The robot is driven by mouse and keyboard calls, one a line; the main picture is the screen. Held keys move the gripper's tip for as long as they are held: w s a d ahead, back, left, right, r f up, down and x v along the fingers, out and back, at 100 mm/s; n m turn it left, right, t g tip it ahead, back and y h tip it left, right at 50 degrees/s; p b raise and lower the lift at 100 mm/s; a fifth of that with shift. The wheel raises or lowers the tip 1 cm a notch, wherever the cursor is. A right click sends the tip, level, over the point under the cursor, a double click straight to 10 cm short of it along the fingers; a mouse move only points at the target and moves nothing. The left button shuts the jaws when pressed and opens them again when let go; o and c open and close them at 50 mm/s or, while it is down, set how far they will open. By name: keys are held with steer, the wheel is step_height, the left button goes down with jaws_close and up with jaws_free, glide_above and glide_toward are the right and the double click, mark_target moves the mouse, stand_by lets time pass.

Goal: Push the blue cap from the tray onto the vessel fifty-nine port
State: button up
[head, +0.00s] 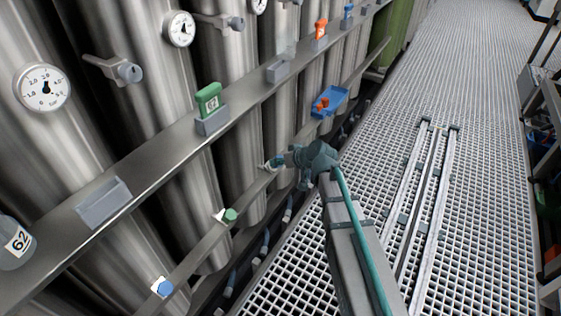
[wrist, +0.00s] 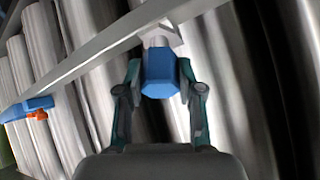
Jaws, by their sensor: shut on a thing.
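The blue cap (wrist: 160,74) is held between the two fingers of my gripper (wrist: 160,80) in the wrist view. A short grey port stub (wrist: 157,42) is directly beyond the cap, in line with it. I cannot tell whether the cap is touching the stub or is over it. In the head view my gripper (head: 278,162) is at the lower rail, and the cap is hard to make out there. The blue tray (head: 341,96) is on the rail beyond my gripper, with orange caps in it. It also shows at the left of the wrist view (wrist: 22,110).
Tall steel vessels (head: 190,75) stand in a row behind the rails. Other ports on the lower rail carry a green cap (head: 231,215) and a blue cap (head: 162,287). A wide upper rail (head: 160,150) carries tag holders. The grating floor (head: 475,110) at right is mostly open.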

steer(key=shift+w+a+f+b, duration=0.15)
steer(key=shift+a+f+b, duration=0.1)
steer(key=shift+f, duration=0.25)
steer(key=shift+w+a+f+b, duration=0.1)
steer(key=shift+a+f+b, duration=0.15)
steer(key=shift+f, duration=0.2)
steer(key=o, duration=1.1)
steer(key=v, duration=1.2)
steer(key=s+d+f+m+g+h, duration=0.25)
steer(key=s+d+f+g, duration=0.3)
steer(key=s+f, duration=0.6)
steer(key=s+d+f+m+g+h, duration=0.1)
steer(key=s+d+f+g+h, duration=0.35)
steer(key=s, duration=1.15)
steer(key=s+d+f+m+g+h, duration=0.1)
steer(key=s+d+f+m+g, duration=0.1)
steer(key=s+d+f+g, duration=0.8)
steer(key=s+a+r+t+p, duration=0.1)
steer(key=r+p, duration=0.4)
steer(key=p, duration=0.6)
steer(key=s+a+r+t+p, duration=0.1)
steer(key=s+r+t+p, duration=0.2)
steer(key=p, duration=0.9)
steer(key=s+a+r+t+p, duration=0.2)
steer(key=s+r+p, duration=0.3)
steer(key=p, duration=0.6)
step_height(320, 180, up, 2)
steer(key=shift+s+a, duration=0.1)
steer(key=shift+s, duration=0.05)
